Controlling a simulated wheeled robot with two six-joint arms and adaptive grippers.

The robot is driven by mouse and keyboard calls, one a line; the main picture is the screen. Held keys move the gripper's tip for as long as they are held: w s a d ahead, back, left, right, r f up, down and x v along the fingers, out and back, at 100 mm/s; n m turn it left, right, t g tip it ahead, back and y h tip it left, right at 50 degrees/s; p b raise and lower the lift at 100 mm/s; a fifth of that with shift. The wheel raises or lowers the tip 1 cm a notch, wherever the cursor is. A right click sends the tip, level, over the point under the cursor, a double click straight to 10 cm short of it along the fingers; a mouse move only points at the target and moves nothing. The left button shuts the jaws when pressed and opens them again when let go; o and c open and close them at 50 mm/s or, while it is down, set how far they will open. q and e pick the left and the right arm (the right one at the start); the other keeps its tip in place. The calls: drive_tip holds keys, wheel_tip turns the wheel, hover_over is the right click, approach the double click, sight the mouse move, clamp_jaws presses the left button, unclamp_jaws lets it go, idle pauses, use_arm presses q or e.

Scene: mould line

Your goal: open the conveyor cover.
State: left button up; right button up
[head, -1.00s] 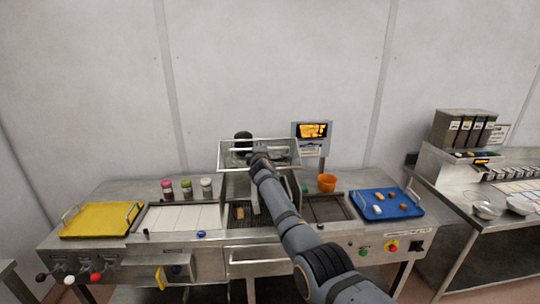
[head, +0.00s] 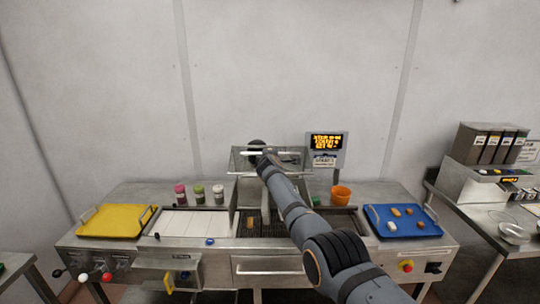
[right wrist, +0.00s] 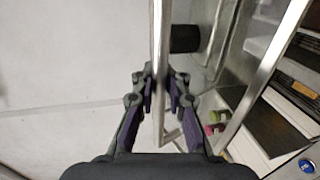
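The conveyor cover (head: 237,160) is a metal-framed, clear-looking hood over the middle of the line. It is raised and tilted up, with the conveyor bed (head: 251,222) showing below. Its handle bar (head: 285,153) runs across the frame and shows in the right wrist view as a metal bar (right wrist: 158,40). My right gripper (right wrist: 159,80) has its fingers on both sides of this bar and looks shut on it. In the head view the right gripper (head: 262,152) is small and partly hidden by my arm. My left gripper is not in view.
A yellow tray (head: 105,232) and several bottles (head: 199,194) stand left of the cover. An orange cup (head: 341,195), blue tray (head: 425,229) and screen (head: 326,147) stand right. A dark cylinder (right wrist: 185,38) sits close beyond the gripper. The wall is behind.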

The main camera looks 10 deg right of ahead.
drive_tip(key=o, duration=0.4)
drive_tip(key=shift+s+r, duration=0.15)
drive_tip(key=shift+s, duration=0.05)
drive_tip(key=shift+w, duration=0.1)
drive_tip(key=shift+a, duration=0.1)
drive_tip(key=v, duration=1.2)
